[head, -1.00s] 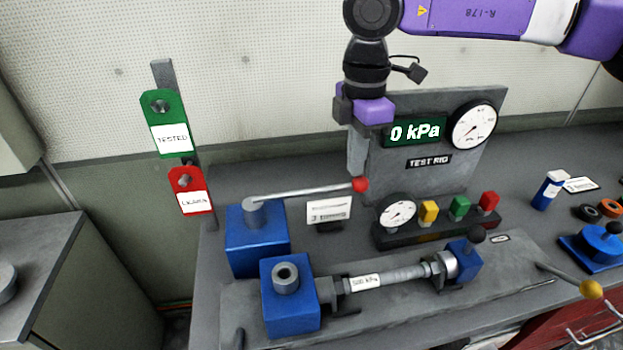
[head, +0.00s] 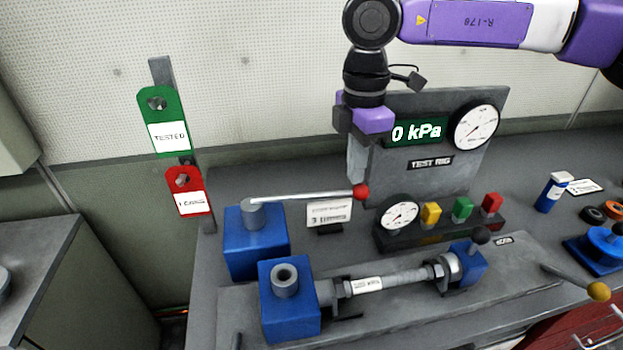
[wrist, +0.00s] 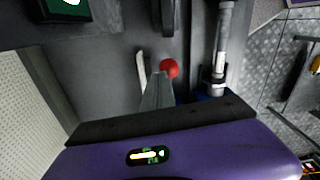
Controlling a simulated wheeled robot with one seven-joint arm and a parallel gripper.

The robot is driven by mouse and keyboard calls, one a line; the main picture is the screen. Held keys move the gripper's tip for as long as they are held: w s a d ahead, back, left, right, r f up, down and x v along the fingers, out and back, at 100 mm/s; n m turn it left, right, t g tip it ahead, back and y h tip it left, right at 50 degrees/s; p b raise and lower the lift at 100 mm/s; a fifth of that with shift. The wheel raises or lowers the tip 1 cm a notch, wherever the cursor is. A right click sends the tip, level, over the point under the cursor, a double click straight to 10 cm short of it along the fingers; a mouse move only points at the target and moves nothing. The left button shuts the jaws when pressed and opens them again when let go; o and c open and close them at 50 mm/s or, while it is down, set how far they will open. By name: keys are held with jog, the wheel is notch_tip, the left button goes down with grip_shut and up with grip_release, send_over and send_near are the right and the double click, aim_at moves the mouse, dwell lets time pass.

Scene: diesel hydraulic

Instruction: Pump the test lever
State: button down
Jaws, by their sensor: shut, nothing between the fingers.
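The test lever (head: 300,195) is a pale rod with a red knob (head: 361,191) at its right end. It runs nearly level from the grey post on a blue block (head: 257,243). My gripper (head: 356,181) points down with its shut, empty fingers right at the knob's top; they look to be touching it. In the wrist view, the red knob (wrist: 169,68) shows just beyond the fingertips of my gripper (wrist: 160,75). The test rig display (head: 416,132) reads 0 kPa, and a round gauge (head: 474,127) sits beside it.
A hose assembly (head: 395,280) lies clamped between blue blocks in front of the lever. A small gauge (head: 399,214) and yellow, green and red buttons (head: 462,209) stand right of the knob. Green and red tags (head: 163,122) hang on a post at left.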

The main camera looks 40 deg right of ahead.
jog(key=shift+f+b, duration=1.1)
jog(key=shift+f, duration=0.05)
jog(key=shift+r, duration=0.1)
notch_tip(320, 180, up, 10)
jog(key=p, duration=0.4)
dwell(0.6)
dwell(0.4)
